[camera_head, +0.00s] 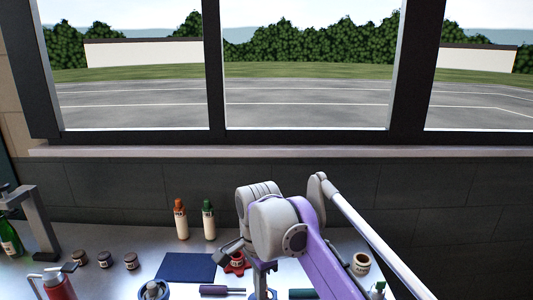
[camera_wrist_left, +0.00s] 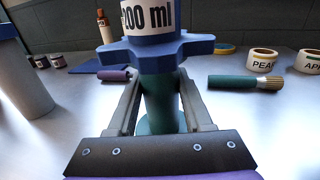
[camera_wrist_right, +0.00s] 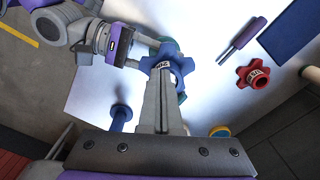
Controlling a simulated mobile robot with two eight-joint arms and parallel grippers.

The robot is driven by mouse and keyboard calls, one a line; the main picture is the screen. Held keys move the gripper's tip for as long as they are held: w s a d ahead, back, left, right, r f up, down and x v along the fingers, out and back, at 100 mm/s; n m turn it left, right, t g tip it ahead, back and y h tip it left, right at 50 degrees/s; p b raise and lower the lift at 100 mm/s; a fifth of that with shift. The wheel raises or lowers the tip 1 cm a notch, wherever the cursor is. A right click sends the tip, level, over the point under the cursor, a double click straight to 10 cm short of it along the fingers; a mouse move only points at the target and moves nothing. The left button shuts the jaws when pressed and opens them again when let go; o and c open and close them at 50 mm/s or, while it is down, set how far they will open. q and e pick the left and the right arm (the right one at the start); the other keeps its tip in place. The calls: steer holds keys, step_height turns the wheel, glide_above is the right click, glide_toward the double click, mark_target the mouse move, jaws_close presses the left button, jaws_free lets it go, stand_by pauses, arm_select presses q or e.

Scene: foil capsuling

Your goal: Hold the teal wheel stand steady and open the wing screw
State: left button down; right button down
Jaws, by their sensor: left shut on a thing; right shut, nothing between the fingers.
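The teal stand (camera_wrist_left: 160,100) stands upright in the left wrist view, with a blue star-shaped wheel (camera_wrist_left: 155,48) on top and a white "200 ml" label above it. My left gripper (camera_wrist_left: 160,85) is shut on the teal post, one finger on each side, just below the wheel. In the right wrist view the blue wheel (camera_wrist_right: 168,64) shows from above. My right gripper (camera_wrist_right: 162,80) is shut and empty, its tips overlapping the wheel's near edge; I cannot tell whether they touch. I cannot make out a separate wing screw. In the head view my arms hide most of the stand.
A red star knob (camera_wrist_right: 254,78), a purple-handled tool (camera_wrist_right: 243,38) and a blue mat (camera_head: 186,267) lie close by. A green-handled brush (camera_wrist_left: 245,82) and labelled rolls (camera_wrist_left: 262,60) lie to the right. A grey cylinder (camera_wrist_left: 20,85) stands close on the left. Bottles (camera_head: 209,220) stand at the back.

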steer(key=shift+w+d, duration=0.35)
steer(key=shift+w, duration=0.1)
stand_by(0.6)
steer(key=shift+w+a, duration=0.35)
steer(key=shift+w, duration=0.25)
steer(key=shift+a, duration=0.1)
stand_by(0.4)
steer(key=shift+a, duration=0.3)
steer(key=shift+r, duration=0.15)
step_height(320, 180, up, 6)
steer(key=shift+s+f, duration=0.1)
steer(key=shift+s, duration=0.1)
